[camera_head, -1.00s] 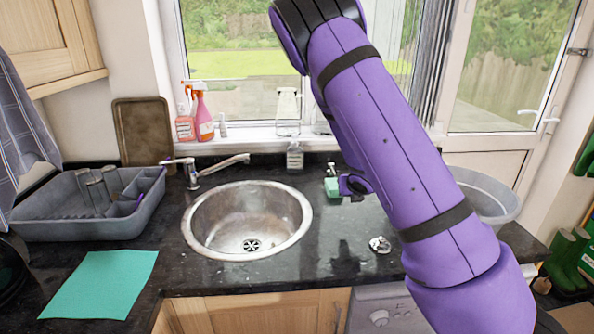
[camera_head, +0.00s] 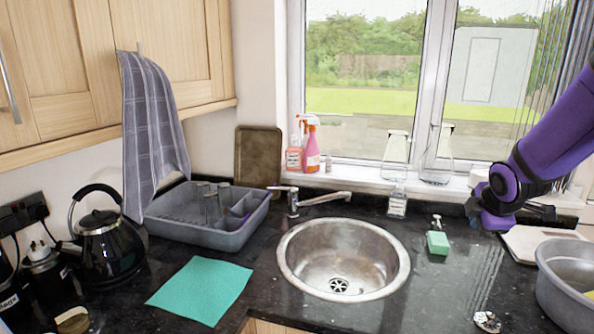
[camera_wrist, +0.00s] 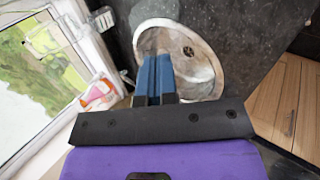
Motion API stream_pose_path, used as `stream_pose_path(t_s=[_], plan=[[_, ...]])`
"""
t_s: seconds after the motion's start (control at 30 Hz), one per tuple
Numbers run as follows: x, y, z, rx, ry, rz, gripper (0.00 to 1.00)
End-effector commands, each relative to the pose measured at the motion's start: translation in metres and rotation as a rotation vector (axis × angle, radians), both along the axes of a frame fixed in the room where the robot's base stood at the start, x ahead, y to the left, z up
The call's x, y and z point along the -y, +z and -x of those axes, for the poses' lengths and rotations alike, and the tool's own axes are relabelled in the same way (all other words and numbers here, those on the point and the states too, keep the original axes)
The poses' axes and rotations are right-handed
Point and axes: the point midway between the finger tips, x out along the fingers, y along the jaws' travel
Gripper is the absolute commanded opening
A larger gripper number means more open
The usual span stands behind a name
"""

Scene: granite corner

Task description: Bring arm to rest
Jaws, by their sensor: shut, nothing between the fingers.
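In the wrist view my gripper (camera_wrist: 154,62) has its two blue fingers pressed together with nothing between them. The fingers appear in front of the round metal sink (camera_wrist: 200,60), with no contact that I can make out. In the head view my purple arm (camera_head: 560,130) enters from the right edge and bends down over the back right of the counter, right of the sink (camera_head: 300,260). The fingers cannot be made out in the head view.
A grey basin (camera_head: 550,285) is at right. A dish rack (camera_head: 180,235), black kettle (camera_head: 108,262) and teal cloth (camera_head: 200,290) are at left. Spray bottles (camera_head: 312,150) stand on the sill.

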Motion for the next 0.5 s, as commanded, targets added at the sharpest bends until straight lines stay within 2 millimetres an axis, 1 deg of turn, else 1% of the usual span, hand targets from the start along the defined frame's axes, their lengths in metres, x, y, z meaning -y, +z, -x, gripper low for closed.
stream_pose_path(t_s=[0.03, 0.1, 0.27, 0.47, 0.5], plan=[[-0.004, 0.013, 0.01, 0.012, -0.058, -0.055, 0.0], [-0.01, 0.027, 0.025, 0.018, -0.145, -0.135, 0.0], [-0.026, 0.058, 0.063, 0.024, -0.339, -0.307, 0.0], [-0.047, 0.091, 0.115, 0.022, -0.575, -0.502, 0.0], [-0.051, 0.096, 0.126, 0.021, -0.621, -0.537, 0.0]])
